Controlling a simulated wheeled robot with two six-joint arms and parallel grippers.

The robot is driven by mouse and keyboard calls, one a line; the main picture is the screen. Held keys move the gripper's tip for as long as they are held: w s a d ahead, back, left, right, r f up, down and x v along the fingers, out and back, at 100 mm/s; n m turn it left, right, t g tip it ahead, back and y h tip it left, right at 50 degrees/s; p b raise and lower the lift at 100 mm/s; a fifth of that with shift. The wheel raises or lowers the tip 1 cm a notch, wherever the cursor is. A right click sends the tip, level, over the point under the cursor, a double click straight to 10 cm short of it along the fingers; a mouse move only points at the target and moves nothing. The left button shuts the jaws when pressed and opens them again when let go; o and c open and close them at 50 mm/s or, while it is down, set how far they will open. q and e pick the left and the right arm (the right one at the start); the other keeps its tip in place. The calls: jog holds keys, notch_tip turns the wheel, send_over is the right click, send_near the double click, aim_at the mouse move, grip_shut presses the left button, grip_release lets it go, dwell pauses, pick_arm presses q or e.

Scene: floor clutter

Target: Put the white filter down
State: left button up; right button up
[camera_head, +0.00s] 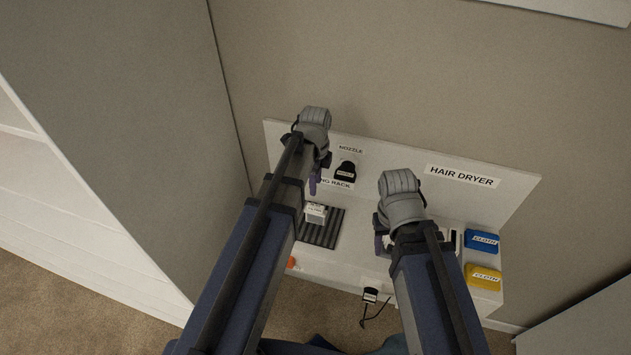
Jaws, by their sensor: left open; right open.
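A small white block with a tiny label, which looks like the white filter (315,213), rests on the dark ribbed drying rack (332,233) at its upper left part. My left gripper (318,180) is open, in the picture just above the white block and apart from it. Its arm hides the rack's left side. My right gripper (386,240) is open over the middle of the shelf, right of the rack. Its own wrist and arm cover much of what lies beneath it, so I cannot tell what is between its fingers.
A white shelf (350,274) with a labelled back panel stands against the wall. A black nozzle (345,170) sits by its label. A black plug with a cord (370,295) hangs at the front edge.

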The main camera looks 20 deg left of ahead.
pick_arm(q)
jog(key=s+d+n, duration=0.5)
jog(key=s+n, duration=0.2)
jog(key=s+d+r+n+y, duration=0.1)
jog(key=s+d+n, duration=0.4)
jog(key=s+n, duration=0.2)
jog(key=shift+s+d+r+n+p, duration=0.2)
jog(key=shift+s+r+n+p, duration=0.15)
jog(key=shift+s, duration=0.35)
dwell(0.6)
